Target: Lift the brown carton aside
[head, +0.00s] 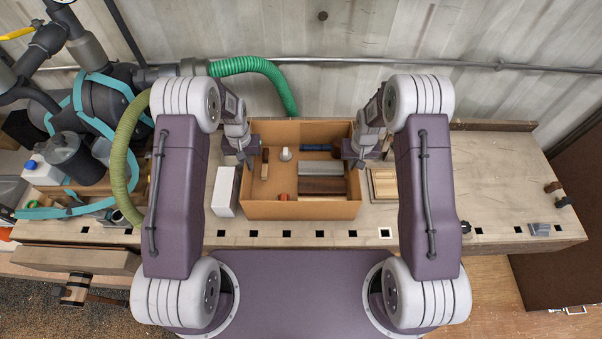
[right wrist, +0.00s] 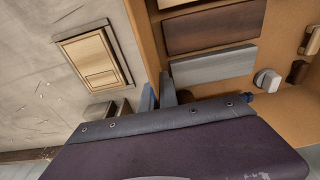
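The brown carton (head: 300,210) is an open-topped box standing on the workbench, with several blocks and tools inside. Its wall also shows in the right wrist view (right wrist: 147,45). My left gripper (head: 246,160) is at the top of the carton's left wall; its finger gap is too small to make out. My right gripper (head: 359,163) is at the top of the right wall. In the right wrist view its fingers (right wrist: 159,97) sit closely on either side of that wall, one inside and one outside, and appear closed on it.
A white box (head: 225,191) stands close to the carton's left side. A light wooden block (head: 383,184) lies just right of it. The workbench (head: 490,180) is mostly clear farther right. A dust collector with hoses (head: 95,105) crowds the left end. A corrugated wall stands behind.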

